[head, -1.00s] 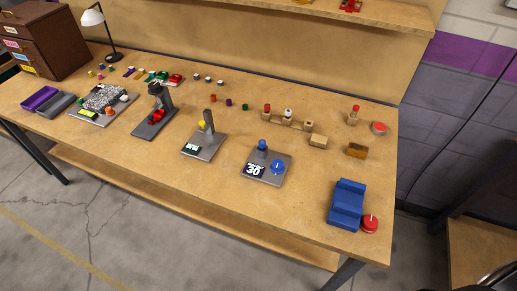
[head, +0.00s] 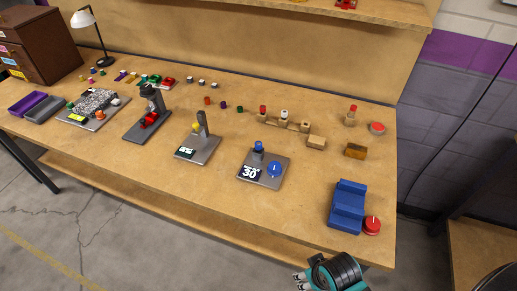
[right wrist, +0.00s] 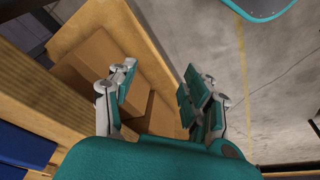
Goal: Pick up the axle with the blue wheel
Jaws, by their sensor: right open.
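I cannot single out the axle with the blue wheel at this size. A row of small dark-and-white pieces (head: 201,82) lies at the back of the workbench (head: 330,165), and one of them may be it. My right gripper (head: 299,282) is at the bottom of the head view, beyond the bench's front edge. In the right wrist view my right gripper (right wrist: 160,85) is open, with nothing between its teal fingers. My left gripper is not in view.
Several small stations stand along the bench, including a grey plate with a blue knob (head: 274,169). A blue stepped block (head: 347,205) and a red button (head: 372,225) are near the front right corner. Cardboard boxes (right wrist: 95,65) show in the wrist view.

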